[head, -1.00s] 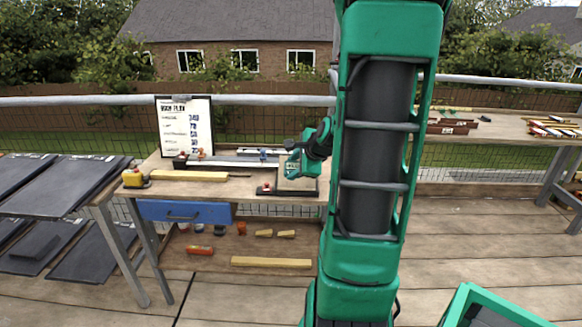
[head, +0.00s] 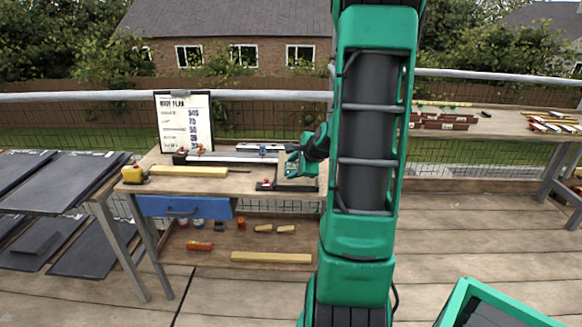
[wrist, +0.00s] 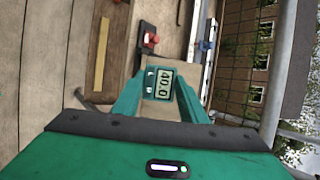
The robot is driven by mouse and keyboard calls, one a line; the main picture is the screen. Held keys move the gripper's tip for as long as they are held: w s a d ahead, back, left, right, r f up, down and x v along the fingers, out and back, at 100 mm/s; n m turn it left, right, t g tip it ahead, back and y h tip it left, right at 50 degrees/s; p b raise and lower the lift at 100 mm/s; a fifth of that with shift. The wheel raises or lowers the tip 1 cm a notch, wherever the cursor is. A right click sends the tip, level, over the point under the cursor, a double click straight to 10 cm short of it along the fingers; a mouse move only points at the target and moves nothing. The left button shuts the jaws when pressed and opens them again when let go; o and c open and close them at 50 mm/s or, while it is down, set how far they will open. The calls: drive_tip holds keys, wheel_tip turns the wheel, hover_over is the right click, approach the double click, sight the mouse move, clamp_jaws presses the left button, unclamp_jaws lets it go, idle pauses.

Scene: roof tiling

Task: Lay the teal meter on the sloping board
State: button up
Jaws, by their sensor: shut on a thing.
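The teal meter (wrist: 159,82) is between the fingers of my gripper (wrist: 160,92) in the wrist view, its display reading 40.0. My gripper is shut on it. In the head view my gripper (head: 295,163) is over the right part of the workbench, just above the sloping board (head: 297,184). The small tan board sits on a dark base with a red knob (head: 267,183). The meter is hard to make out there, and I cannot tell whether it touches the board. The red knob also shows in the wrist view (wrist: 151,39).
The workbench (head: 235,186) also carries a plan board (head: 184,122), a yellow tool (head: 132,174), a wooden strip (head: 188,171) and a long metal rail (head: 230,157). Dark slates (head: 60,187) lie on the left. My arm hides the bench's right end.

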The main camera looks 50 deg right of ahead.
drive_tip(key=shift+w+d+f, duration=0.45)
drive_tip(key=shift+d+f, duration=0.1)
drive_tip(key=shift+f, duration=0.2)
drive_tip(key=shift+w+d+f, duration=0.4)
drive_tip(key=shift+d+f, duration=0.1)
drive_tip(key=shift+f, duration=0.3)
drive_tip(key=shift+w+d+f, duration=0.45)
drive_tip(key=shift+d+f, duration=0.1)
drive_tip(key=shift+f, duration=0.2)
